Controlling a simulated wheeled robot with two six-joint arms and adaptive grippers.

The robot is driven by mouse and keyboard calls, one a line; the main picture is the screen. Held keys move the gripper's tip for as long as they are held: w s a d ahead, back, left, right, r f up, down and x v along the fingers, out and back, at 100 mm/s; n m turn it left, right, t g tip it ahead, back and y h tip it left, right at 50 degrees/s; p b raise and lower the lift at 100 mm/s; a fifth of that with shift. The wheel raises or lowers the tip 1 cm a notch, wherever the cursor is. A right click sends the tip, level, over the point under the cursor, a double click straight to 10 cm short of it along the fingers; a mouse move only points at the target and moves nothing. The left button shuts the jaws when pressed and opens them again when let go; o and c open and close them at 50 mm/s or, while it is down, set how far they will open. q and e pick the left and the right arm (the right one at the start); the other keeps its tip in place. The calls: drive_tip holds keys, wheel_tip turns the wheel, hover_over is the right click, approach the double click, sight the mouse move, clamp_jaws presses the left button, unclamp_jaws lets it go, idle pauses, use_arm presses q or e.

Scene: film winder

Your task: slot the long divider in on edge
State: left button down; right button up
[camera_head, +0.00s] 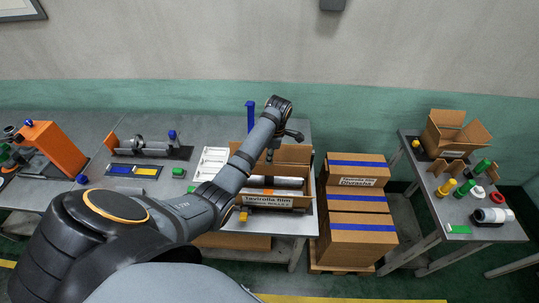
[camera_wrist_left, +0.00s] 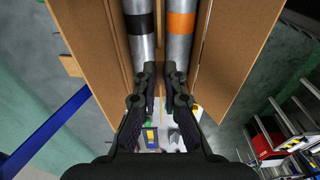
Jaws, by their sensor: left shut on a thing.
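The open cardboard box (camera_head: 276,202) labelled as film stands on the middle table, its flaps spread. Silver rolls (camera_head: 288,182) lie inside it. In the left wrist view one roll (camera_wrist_left: 138,22) has a black band and the other roll (camera_wrist_left: 181,22) an orange band. My left gripper (camera_head: 270,156) reaches down over the box from above. It also shows in the left wrist view (camera_wrist_left: 160,70), its fingers close together on the thin long divider (camera_wrist_left: 161,25), which shows edge-on between the two rolls. How deep the divider sits is hidden. My right gripper is out of view.
A white tray (camera_head: 211,161) stands left of the box and a blue post (camera_head: 250,117) behind it. Stacked closed cartons (camera_head: 357,204) stand to the right. A side table (camera_head: 455,219) holds another open carton (camera_head: 457,133) and small parts.

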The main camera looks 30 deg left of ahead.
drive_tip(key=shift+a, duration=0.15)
use_arm(q)
drive_tip(key=shift+d+r, duration=0.1)
drive_tip(key=shift+d, duration=0.05)
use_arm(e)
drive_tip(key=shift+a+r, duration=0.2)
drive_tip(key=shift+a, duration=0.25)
use_arm(q)
drive_tip(key=shift+f, duration=0.2)
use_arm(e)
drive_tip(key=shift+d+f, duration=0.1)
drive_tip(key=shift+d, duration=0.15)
